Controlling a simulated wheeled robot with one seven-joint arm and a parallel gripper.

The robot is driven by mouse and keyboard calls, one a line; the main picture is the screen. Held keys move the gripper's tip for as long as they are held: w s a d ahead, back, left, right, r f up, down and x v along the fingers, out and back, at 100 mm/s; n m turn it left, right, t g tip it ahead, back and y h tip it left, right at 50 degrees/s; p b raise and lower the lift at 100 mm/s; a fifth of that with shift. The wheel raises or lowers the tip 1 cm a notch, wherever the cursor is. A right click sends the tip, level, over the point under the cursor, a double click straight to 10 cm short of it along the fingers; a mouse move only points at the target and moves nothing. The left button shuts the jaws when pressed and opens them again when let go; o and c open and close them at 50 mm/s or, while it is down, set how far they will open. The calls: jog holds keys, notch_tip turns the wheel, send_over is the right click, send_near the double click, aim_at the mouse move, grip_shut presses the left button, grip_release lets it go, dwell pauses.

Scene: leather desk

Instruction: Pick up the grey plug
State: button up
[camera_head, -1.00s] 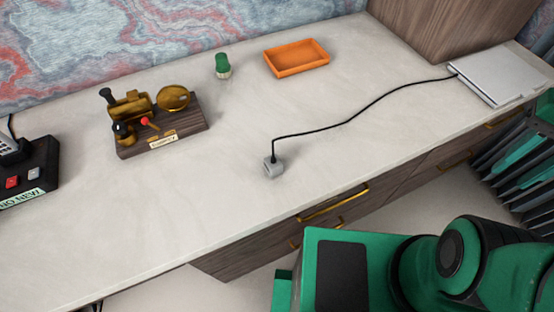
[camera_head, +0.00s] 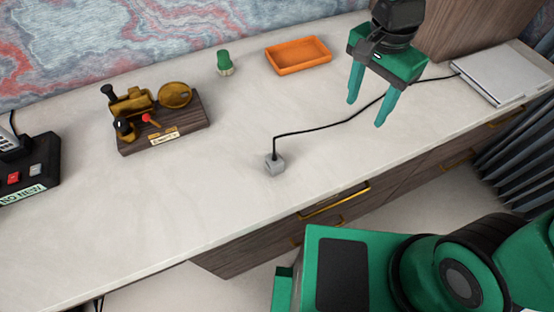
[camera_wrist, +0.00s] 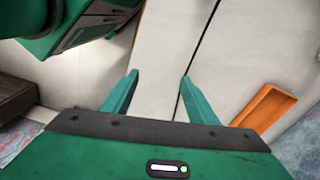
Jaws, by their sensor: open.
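The grey plug (camera_head: 275,163) sits on the pale desk (camera_head: 225,205) near its front edge, in the middle of the head view. A black cable (camera_head: 335,127) rises from its top and runs right to the silver laptop-like box (camera_head: 497,75). My gripper (camera_head: 368,110) is open and empty, above the desk to the right of the plug and higher than it. In the wrist view its two green fingers stand apart, with the cable (camera_wrist: 197,45) beyond them. The plug does not show in the wrist view.
An orange tray (camera_head: 298,56) and a green-capped item (camera_head: 225,63) stand at the back. A brass device on a wooden base (camera_head: 163,130) is at the left, with a black device (camera_head: 30,168) farther left. The desk around the plug is clear.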

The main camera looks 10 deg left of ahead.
jog(key=s+a+f, duration=0.2)
jog(key=s+a, duration=0.1)
jog(key=a, duration=0.8)
jog(key=m, duration=0.1)
send_over(274, 159)
jog(key=shift+y, duration=0.3)
jog(key=f, duration=0.6)
jog(key=shift+s+f, duration=0.1)
jog(key=shift+s, duration=0.15)
jog(key=shift+w+f, duration=0.15)
jog(key=shift+f, duration=1.35)
jog(key=shift+w+f, duration=0.1)
jog(key=shift+f, duration=1.4)
jog(key=c, duration=1.3)
